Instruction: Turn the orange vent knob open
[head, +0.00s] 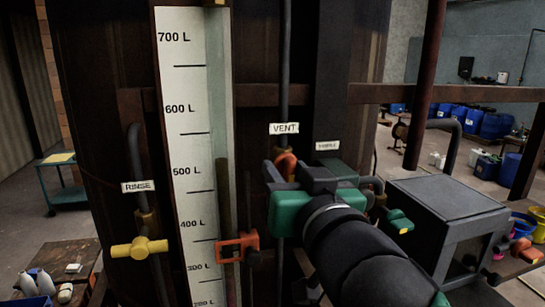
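The orange vent knob (286,162) sits below the white VENT label (284,128), on the dark pipe at the vat. My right gripper (284,173) reaches up from the bottom right and is at the knob. Its dark fingers overlap the lower part of the knob and hide it. I cannot tell whether the fingers are closed on the knob or only beside it. My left gripper is not in view.
A yellow valve handle (139,248) sits under the RINSE label (138,187). An orange-red handle (237,247) is at the white level scale (190,130). A dark grey box (447,210) stands right of my arm. A rusty rail (450,94) crosses behind.

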